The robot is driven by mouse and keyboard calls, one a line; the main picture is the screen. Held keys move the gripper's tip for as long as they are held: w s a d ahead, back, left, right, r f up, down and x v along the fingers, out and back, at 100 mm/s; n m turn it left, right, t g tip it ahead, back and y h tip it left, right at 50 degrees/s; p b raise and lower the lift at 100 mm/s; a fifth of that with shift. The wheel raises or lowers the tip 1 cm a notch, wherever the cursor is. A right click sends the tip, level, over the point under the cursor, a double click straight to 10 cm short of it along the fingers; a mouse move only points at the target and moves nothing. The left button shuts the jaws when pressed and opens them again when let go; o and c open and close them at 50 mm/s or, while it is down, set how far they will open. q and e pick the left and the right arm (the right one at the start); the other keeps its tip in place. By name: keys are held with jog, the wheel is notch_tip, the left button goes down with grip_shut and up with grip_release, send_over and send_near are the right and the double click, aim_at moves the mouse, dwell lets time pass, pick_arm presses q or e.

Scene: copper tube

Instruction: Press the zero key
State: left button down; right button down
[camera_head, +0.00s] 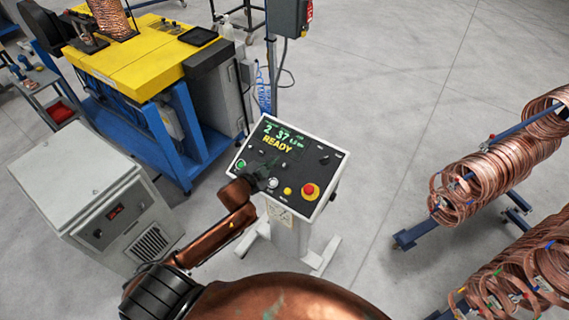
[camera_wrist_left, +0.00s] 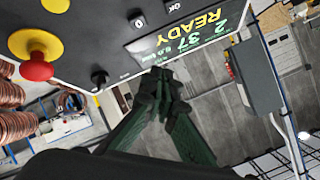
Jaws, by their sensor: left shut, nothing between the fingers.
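The control console (camera_head: 325,148) has a tilted black panel with a lit display (camera_head: 277,139) reading 2, 37 and READY. In the left wrist view, a small key with a 0-like mark (camera_wrist_left: 138,22) sits on the panel, near an OK mark (camera_wrist_left: 173,6). My left gripper (camera_head: 264,178) is shut and empty over the lower left part of the panel and hides some of it. Its fingertips also show in the left wrist view (camera_wrist_left: 156,82), below the display and apart from the 0-like mark. Whether they touch the panel is unclear. My right gripper is not in view.
A red stop button (camera_head: 309,190) and a yellow button (camera_head: 287,191) lie right of the gripper; a green key (camera_head: 240,163) lies left. A grey cabinet (camera_head: 85,180), a yellow-topped machine (camera_head: 140,60) and copper coils (camera_head: 490,175) stand around the console.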

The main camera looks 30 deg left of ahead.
aim_at(284, 165)
pick_arm(q)
jog(key=shift+w+d+r+m+t, duration=0.15)
jog(key=shift+w+r+m+t, duration=0.25)
jog(key=shift+r, duration=0.45)
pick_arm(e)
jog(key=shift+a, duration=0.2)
pick_arm(q)
jog(key=shift+w, duration=0.15)
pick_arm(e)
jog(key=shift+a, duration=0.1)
